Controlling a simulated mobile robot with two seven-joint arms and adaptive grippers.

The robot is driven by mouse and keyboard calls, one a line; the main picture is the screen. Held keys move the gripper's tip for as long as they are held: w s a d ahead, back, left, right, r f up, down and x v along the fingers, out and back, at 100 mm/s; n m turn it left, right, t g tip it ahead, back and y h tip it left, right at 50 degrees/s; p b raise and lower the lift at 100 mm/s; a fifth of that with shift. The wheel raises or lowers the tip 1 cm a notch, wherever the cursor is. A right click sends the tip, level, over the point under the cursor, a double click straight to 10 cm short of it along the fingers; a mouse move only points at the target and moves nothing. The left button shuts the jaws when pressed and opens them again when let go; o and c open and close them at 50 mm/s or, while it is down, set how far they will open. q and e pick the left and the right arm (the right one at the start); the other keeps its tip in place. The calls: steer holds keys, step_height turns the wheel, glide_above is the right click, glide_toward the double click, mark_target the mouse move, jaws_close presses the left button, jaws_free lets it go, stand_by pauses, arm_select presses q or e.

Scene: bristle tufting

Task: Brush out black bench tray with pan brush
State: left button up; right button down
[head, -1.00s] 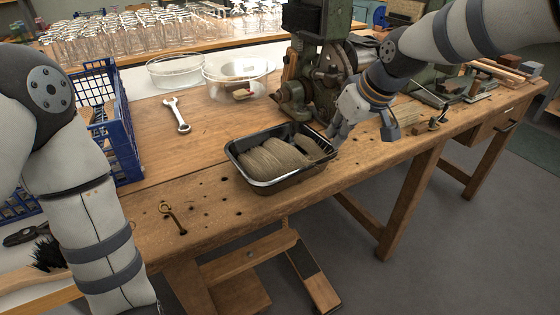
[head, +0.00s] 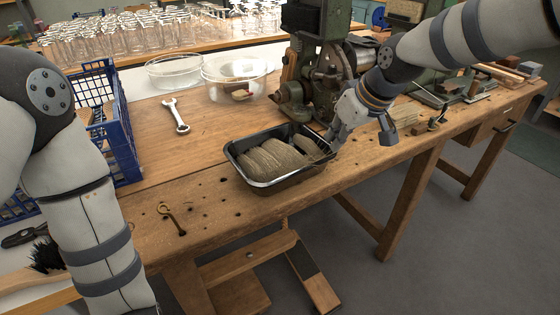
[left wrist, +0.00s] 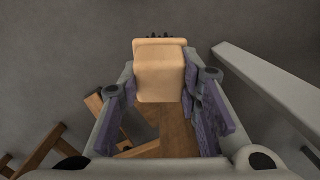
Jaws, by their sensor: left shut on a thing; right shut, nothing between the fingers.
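The black bench tray (head: 262,185) stands near the front edge of the wooden bench, with several tan fibre bundles (head: 275,158) in it. My right gripper (head: 331,139) is shut and empty at the tray's right rim; I cannot tell whether it touches it. My left gripper (left wrist: 160,103) is below the head view. In the left wrist view it is shut on a tan wooden block (left wrist: 160,78) with dark tufts at its far edge, which may be the pan brush. A brush with black bristles (head: 45,255) also lies at the far left.
A green machine (head: 310,75) stands behind the tray. A wrench (head: 176,115), clear bowls (head: 235,78) and a blue crate (head: 120,140) are on the bench. A brass hook (head: 172,217) lies near the front edge. Bare wood is free left of the tray.

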arm_select(q)
steer(key=shift+f, duration=0.1)
arm_select(e)
steer(key=shift+f, duration=0.35)
